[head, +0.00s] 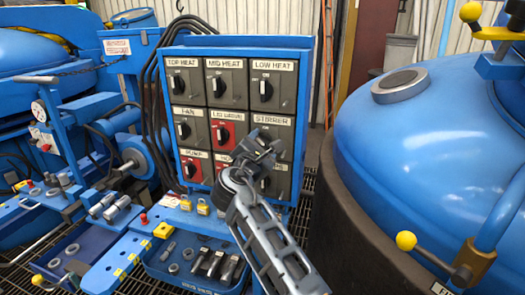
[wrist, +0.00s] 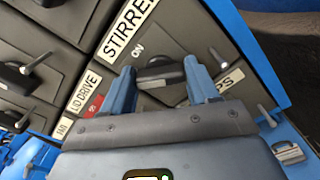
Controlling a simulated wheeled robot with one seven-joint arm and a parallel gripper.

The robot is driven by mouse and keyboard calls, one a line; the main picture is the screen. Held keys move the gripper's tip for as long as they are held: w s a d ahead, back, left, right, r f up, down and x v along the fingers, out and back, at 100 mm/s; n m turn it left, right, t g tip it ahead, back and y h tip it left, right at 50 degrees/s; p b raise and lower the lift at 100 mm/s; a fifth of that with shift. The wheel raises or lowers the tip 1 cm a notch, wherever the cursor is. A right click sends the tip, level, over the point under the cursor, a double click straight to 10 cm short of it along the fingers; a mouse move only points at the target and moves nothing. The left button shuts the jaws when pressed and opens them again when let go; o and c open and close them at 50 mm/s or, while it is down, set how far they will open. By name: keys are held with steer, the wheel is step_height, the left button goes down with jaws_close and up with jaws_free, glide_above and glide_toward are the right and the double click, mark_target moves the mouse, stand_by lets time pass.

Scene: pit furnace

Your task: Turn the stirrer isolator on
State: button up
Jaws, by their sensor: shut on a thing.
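The stirrer isolator (head: 290,142) is a grey panel in the right column, middle row of the blue switch cabinet, labelled STIRRER. In the wrist view its label STIRRER (wrist: 126,27) and the word ON show above its black knob (wrist: 160,72). My gripper (head: 264,146) reaches up to it from below and hides most of the knob in the head view. In the wrist view my gripper (wrist: 160,85) has one finger at each side of the knob and is shut on it. The fingers partly cover the knob, so its exact pointing direction is unclear.
Neighbouring switches sit close: the red-plated lid drive (head: 223,134), the low heat switch (head: 264,90), and one below labelled partly PS (wrist: 228,82). A blue tool tray (head: 185,278) lies below the cabinet. A large blue domed vessel (head: 420,130) stands close at right.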

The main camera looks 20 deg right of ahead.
steer(key=m+b, duration=0.1)
steer(key=m, duration=0.1)
steer(key=m+b, duration=0.4)
steer(key=shift+f, duration=0.35)
steer(key=shift+d+m+b, duration=0.1)
steer(key=shift+m+b, duration=1.35)
steer(key=shift+m, duration=0.65)
steer(key=shift+r, duration=0.1)
steer(key=o, duration=1.1)
steer(key=shift+c, duration=0.2)
steer(key=v, duration=0.8)
